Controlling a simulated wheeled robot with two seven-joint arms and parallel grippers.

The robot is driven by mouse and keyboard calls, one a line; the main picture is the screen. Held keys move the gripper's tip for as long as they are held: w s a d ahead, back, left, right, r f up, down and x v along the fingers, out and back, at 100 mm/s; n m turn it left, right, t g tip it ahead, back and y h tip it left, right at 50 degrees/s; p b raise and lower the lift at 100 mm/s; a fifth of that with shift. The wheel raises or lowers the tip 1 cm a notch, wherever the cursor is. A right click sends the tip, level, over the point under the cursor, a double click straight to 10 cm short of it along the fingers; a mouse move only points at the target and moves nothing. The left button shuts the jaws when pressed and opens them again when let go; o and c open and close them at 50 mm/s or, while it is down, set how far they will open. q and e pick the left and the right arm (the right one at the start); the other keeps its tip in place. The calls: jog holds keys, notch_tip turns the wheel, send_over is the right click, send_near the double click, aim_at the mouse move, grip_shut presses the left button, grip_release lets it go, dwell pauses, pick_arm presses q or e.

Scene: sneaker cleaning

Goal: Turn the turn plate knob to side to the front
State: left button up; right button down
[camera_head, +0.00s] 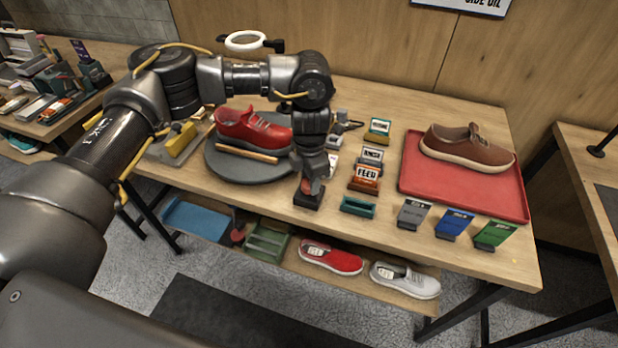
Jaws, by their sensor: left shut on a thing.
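The round dark grey turn plate (222,165) lies on the wooden table. A red sneaker (255,130) and a light wooden stick or brush (247,154) rest on it. My left gripper (311,182) points down beside the plate's right side, near the table's front edge. It is shut on a small red part, which looks like the turn plate knob (315,187), above a small black base (307,200). The fingers hide most of this part, so its facing is hard to tell. My right gripper is not in view.
A brown sneaker (468,147) sits on a red tray (415,180) at the right. Small labelled holders (365,178) stand between gripper and tray, with grey, blue and green ones (455,223) along the front. Red (331,257) and grey (405,279) shoes lie on the lower shelf.

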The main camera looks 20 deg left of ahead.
pick_arm(q)
jog(key=o, duration=1)
notch_tip(320, 180, up, 11)
jog(key=shift+f+b, duration=0.15)
jog(key=shift+b, duration=0.45)
